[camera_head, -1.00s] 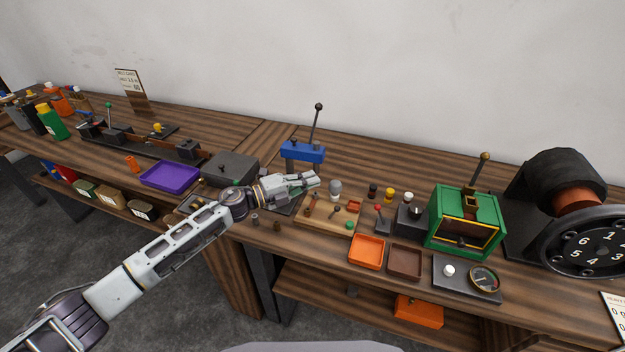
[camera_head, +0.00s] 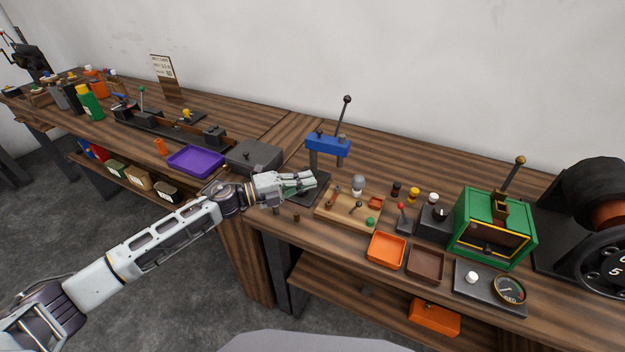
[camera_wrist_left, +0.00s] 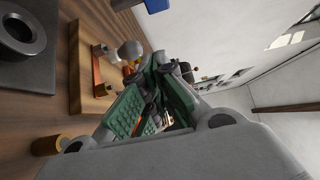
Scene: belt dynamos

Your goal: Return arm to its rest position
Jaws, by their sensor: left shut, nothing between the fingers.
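My left gripper (camera_head: 312,180) reaches in from the left over the front part of the bench, in front of the blue lever press (camera_head: 328,145). Its fingers are closed together with nothing between them. In the left wrist view the green-padded fingers (camera_wrist_left: 150,100) meet, and the wooden board with small parts (camera_wrist_left: 88,70) shows beyond them to the left. The gripper covers part of the press's dark base. My right gripper is not in view.
Right of the gripper are the wooden board (camera_head: 338,212), orange tray (camera_head: 386,251), brown tray (camera_head: 425,263) and green box (camera_head: 495,230). A purple tray (camera_head: 195,160) and grey box (camera_head: 254,156) lie left. The floor before the bench is clear.

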